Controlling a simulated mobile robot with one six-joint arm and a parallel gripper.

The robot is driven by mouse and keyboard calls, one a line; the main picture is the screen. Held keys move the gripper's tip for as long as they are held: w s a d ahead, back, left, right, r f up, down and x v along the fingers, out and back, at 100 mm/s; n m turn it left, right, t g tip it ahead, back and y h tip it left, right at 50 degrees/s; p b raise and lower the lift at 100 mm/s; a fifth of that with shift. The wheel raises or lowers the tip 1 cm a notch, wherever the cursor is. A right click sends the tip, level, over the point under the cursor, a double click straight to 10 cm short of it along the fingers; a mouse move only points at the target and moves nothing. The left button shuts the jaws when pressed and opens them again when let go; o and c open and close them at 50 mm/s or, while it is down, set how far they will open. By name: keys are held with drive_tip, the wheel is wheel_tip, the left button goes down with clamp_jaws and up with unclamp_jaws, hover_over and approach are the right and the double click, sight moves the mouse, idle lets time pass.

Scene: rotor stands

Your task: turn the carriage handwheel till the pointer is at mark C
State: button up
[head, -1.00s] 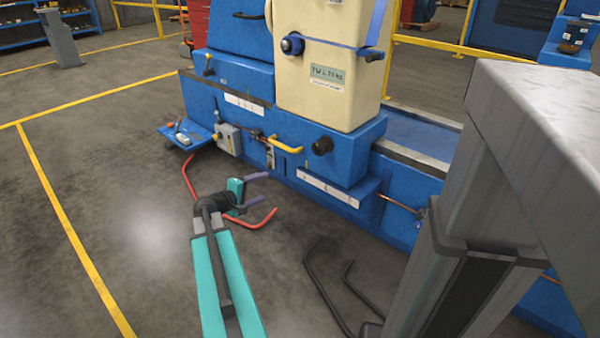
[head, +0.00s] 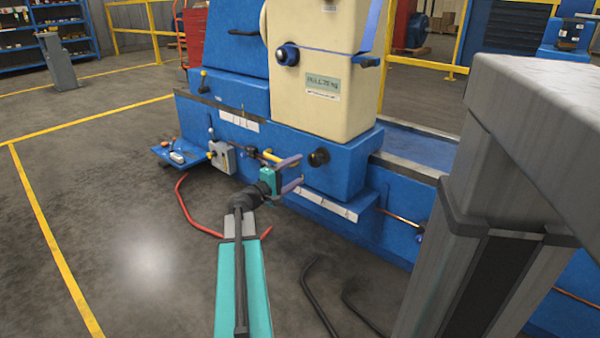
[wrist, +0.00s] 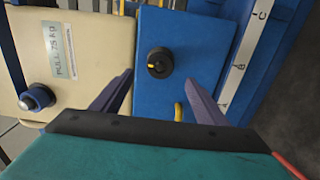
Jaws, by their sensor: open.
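A round black knob, which looks like the carriage handwheel (head: 318,157), sits on the front of the blue carriage. In the wrist view the black handwheel (wrist: 160,62) shows face-on with a small yellow mark. My gripper (head: 298,172) is open and empty, its purple fingers pointing toward the carriage, to the left of the handwheel in the head view. In the wrist view the gripper's fingertips (wrist: 160,78) stand either side of and below the handwheel, apart from it. A white scale strip (wrist: 244,55) carries marks A, B and C. I cannot make out the pointer clearly.
A blue-rimmed knob (head: 288,54) is on the cream column (head: 318,110). A yellow handle (wrist: 178,111) shows below the handwheel in the wrist view. A grey control box (head: 222,157) and small blue shelf (head: 175,155) are left. A grey post (head: 450,220) stands close at right.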

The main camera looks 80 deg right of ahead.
sight(313, 161)
drive_tip(key=shift+d, duration=0.2)
drive_tip(key=shift+p+x, duration=0.75)
drive_tip(key=shift+x, duration=3.6)
drive_tip(key=shift+a+f, duration=0.1)
drive_tip(key=shift+a, duration=0.05)
drive_tip(key=shift+b, duration=0.3)
drive_tip(key=c, duration=1.2)
drive_tip(key=shift+s+a+m+b, duration=0.2)
drive_tip(key=shift+m+b, duration=0.65)
drive_tip(key=shift+b, duration=0.95)
drive_tip(key=shift+s+a+m+b, duration=0.1)
drive_tip(key=shift+s+m+b, duration=0.2)
drive_tip(key=shift+m+b, duration=1.05)
drive_tip(key=shift+s+a+m+b, duration=0.15)
drive_tip(key=shift+s+m+b, duration=0.2)
drive_tip(key=shift+b, duration=1.85)
drive_tip(key=shift+s+a+m+b, duration=0.15)
drive_tip(key=shift+s+m, duration=0.05)
drive_tip(key=shift+m, duration=0.75)
drive_tip(key=shift+s+a+m+b, duration=0.15)
drive_tip(key=shift+s+m, duration=0.1)
drive_tip(key=shift+m, duration=0.65)
